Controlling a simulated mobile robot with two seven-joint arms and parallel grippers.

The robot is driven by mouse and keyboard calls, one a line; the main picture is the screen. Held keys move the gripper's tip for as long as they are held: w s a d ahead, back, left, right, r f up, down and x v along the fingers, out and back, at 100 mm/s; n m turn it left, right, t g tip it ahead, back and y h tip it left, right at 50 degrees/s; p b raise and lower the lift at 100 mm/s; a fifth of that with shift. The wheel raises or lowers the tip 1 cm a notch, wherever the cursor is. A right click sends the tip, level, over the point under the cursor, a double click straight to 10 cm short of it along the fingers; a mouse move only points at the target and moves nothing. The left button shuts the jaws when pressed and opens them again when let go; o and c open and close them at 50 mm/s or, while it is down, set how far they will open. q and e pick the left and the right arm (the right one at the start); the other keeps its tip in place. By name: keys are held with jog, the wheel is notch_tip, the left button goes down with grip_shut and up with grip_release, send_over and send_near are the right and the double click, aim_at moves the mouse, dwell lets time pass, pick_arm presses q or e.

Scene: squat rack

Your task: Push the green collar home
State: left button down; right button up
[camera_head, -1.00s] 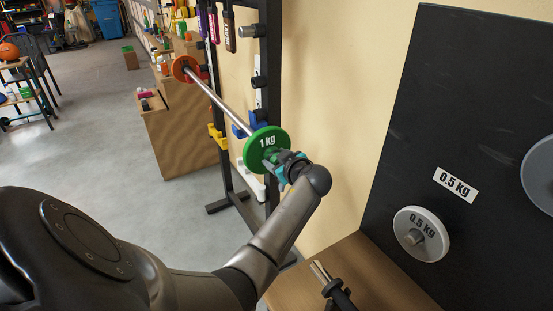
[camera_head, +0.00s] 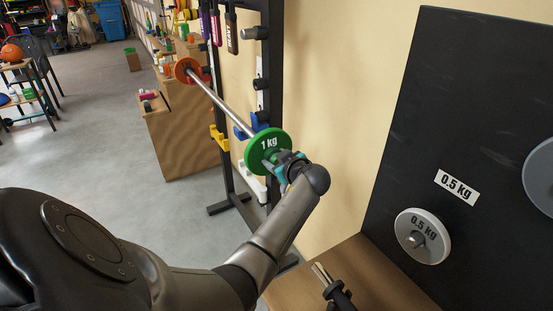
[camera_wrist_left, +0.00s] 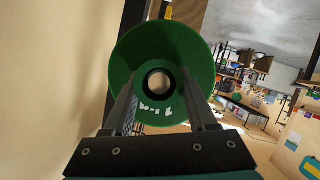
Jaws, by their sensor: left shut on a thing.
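The green disc (camera_head: 258,148) marked "1 kg" is on the near end of a metal bar (camera_head: 222,105). My left gripper (camera_head: 281,162) is at the bar's near end, right in front of the disc. It is shut on the green collar (camera_head: 272,159), which is mostly hidden by the fingers in the head view. In the left wrist view the disc (camera_wrist_left: 200,45) fills the middle, with the bar end (camera_wrist_left: 158,84) between my two fingers. Whether the collar touches the disc I cannot tell. My right gripper is not in view.
An orange disc (camera_head: 183,70) is on the bar's far end. A black rack post (camera_head: 270,70) with yellow (camera_head: 219,139) and blue holders stands beside the bar. A black board (camera_head: 410,140) with grey discs and a wooden top (camera_head: 365,260) are at right.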

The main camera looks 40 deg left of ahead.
pick_arm(q)
jog(key=shift+a+r, duration=0.1)
jog(key=shift+a, duration=0.05)
jog(key=shift+c, duration=2.2)
grip_release()
jog(key=o, duration=0.3)
jog(key=shift+o, duration=0.7)
